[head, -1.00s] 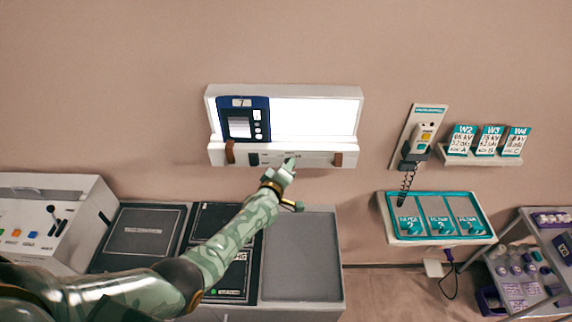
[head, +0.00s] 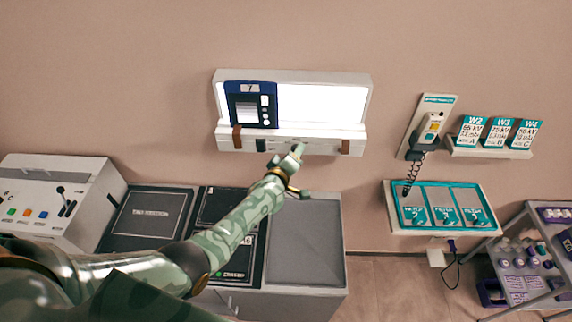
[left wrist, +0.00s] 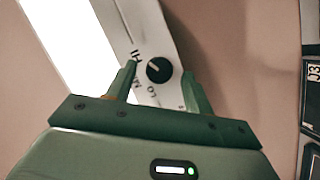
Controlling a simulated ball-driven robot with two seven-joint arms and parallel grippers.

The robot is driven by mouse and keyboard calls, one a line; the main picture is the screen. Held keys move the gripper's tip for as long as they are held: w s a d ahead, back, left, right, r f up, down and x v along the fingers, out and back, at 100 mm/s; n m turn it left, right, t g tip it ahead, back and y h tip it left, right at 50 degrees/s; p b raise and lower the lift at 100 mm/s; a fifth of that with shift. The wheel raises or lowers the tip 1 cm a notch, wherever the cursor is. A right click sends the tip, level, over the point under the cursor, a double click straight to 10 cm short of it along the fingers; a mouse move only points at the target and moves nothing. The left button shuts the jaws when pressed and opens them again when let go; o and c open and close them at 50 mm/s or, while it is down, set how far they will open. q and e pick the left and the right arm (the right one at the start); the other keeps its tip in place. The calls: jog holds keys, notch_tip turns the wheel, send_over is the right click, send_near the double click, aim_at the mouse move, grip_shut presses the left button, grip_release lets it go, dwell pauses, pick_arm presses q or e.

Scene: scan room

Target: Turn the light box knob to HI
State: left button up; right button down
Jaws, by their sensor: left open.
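The light box (head: 322,103) hangs on the wall with its panel glowing white. Its knob (left wrist: 159,70) is a round black dial on the front strip, seen in the left wrist view. HI is printed to its upper left, with a partly covered label and LO below it. A small light mark on the knob seems to face the upper left, but its exact setting is hard to tell. My left gripper (left wrist: 159,77) is open, with one finger on each side of the knob; contact is not visible. In the head view my left gripper (head: 292,157) is at the box's lower front edge and hides the knob. My right gripper is not in view.
Below are a control console (head: 60,195) and a grey-topped counter (head: 303,240).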

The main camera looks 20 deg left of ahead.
pick_arm(q)
jog(key=p+v, duration=0.1)
jog(key=v, duration=1.5)
jog(key=shift+p, duration=0.3)
jog(key=s+d+f+m+g+b, duration=0.1)
jog(key=s+f+m+g+b, duration=0.3)
jog(key=f, duration=0.7)
jog(key=s+f+m+g+b, duration=0.1)
jog(key=s+f+m+b, duration=0.1)
jog(key=s+f, duration=0.65)
jog(key=s+d+f+m+g+b, duration=0.1)
jog(key=s+f+m+g+b, duration=0.25)
jog(key=f, duration=0.95)
jog(key=s+a+f+m+g+b, duration=0.1)
jog(key=s+a+f+g+b, duration=0.1)
jog(key=s+f+b, duration=0.5)
jog(key=s+a+f+m+g+b, duration=0.2)
jog(key=s+f+b, duration=0.5)
jog(key=s+f, duration=0.4)
jog(key=s+a+f+m+g+b, duration=0.2)
jog(key=s+a+f+b, duration=0.2)
jog(key=f, duration=1.1)
jog(key=s+b, duration=0.3)
jog(key=s, duration=0.2)
jog(key=shift+y, duration=0.4)
